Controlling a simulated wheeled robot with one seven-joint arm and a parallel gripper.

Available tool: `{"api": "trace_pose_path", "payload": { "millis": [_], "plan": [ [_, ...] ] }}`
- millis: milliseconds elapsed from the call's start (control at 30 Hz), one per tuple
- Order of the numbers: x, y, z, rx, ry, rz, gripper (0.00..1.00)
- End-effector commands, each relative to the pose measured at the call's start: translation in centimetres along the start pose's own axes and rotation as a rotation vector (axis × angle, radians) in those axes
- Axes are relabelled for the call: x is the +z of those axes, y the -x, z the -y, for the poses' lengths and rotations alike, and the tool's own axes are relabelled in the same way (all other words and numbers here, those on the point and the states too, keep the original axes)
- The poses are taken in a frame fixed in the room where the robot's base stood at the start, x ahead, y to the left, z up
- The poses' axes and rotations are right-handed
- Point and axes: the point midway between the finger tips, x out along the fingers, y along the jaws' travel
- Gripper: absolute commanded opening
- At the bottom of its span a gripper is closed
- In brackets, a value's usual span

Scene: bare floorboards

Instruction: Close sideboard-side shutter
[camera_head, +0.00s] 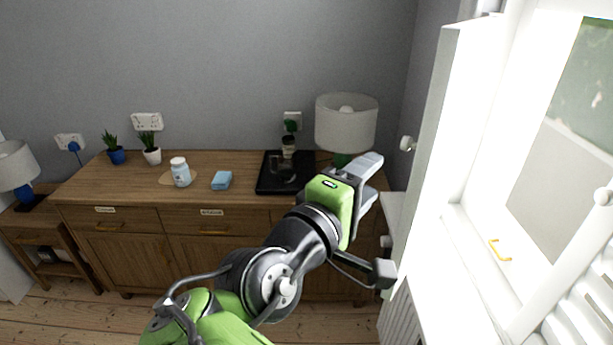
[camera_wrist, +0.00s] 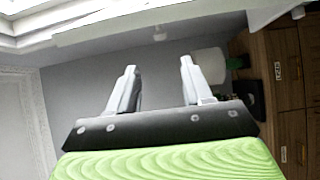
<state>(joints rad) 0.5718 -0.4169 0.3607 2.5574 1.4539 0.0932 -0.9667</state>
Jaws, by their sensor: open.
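The sideboard-side shutter (camera_head: 432,130) is a tall white panel at the left edge of the bright window in the head view. It stands swung out from the window, with a round white knob (camera_head: 407,143) on its left side. My gripper (camera_head: 373,181) is open and empty, left of the shutter and below the knob, in front of the lamp. In the wrist view, my gripper's two fingers (camera_wrist: 158,68) are spread apart with nothing between them.
The wooden sideboard (camera_head: 85,187) carries plants, a white bottle (camera_head: 180,172), a blue sponge-like block (camera_head: 221,180), a black tray (camera_head: 267,185) and a white lamp (camera_head: 346,122). Another louvred white shutter (camera_head: 578,312) with a knob (camera_head: 603,195) is at right. A yellow handle (camera_head: 500,250) shows on the window.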

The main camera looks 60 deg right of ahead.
Motion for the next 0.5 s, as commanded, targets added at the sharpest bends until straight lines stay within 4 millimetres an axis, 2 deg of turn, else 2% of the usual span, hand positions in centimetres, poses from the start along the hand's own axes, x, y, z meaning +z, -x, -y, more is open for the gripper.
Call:
{"api": "trace_pose_path", "payload": {
  "millis": [333,433,500],
  "plan": [
    [0.0,0.6,0.0,0.0,0.001,-0.001,0.5],
    [-0.3,0.2,0.1,-0.03,-0.021,0.014,0.35],
    [-1.0,-0.8,0.6,-0.118,-0.097,0.067,0.24]
  ]
}}
